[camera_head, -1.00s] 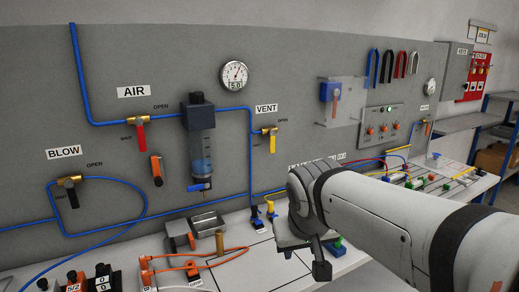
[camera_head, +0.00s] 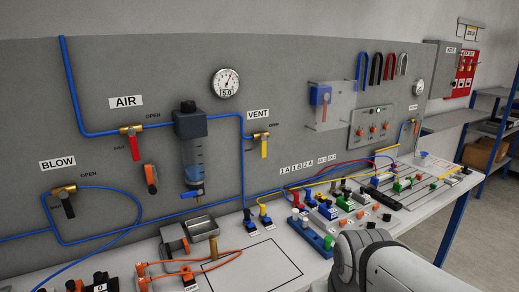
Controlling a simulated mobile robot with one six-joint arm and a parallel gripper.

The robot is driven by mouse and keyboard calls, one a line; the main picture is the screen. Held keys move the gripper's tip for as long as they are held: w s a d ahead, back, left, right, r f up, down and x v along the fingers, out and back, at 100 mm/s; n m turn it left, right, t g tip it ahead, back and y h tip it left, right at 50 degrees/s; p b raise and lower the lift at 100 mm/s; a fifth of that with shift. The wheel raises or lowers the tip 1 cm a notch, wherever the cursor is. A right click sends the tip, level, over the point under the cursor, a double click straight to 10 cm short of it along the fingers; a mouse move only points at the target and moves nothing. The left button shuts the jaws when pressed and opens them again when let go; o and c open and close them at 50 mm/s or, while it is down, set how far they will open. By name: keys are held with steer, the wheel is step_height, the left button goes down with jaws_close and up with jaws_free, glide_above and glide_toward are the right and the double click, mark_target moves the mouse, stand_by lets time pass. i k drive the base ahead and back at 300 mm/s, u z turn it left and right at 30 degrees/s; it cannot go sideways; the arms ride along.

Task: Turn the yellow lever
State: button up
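The yellow lever (camera_head: 264,149) hangs straight down from a brass valve (camera_head: 257,137) under the VENT label (camera_head: 258,114), on a blue pipe on the grey wall panel. An OPEN mark stands to the right of the valve. My arm comes in at the lower right of the view, below and to the right of the lever and well apart from it. My gripper is outside the picture, so its state does not show.
A red lever (camera_head: 135,147) under AIR and a black lever (camera_head: 68,206) under BLOW hang on the same panel. A filter bowl (camera_head: 194,155) stands out left of the yellow lever. Connectors and a metal tray (camera_head: 200,230) crowd the bench below.

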mark_target(264, 137)
steer(key=u, duration=2.85)
steer(key=k, duration=1)
steer(key=z, duration=1.35)
steer(key=i, duration=1.05)
steer(key=z, duration=0.1)
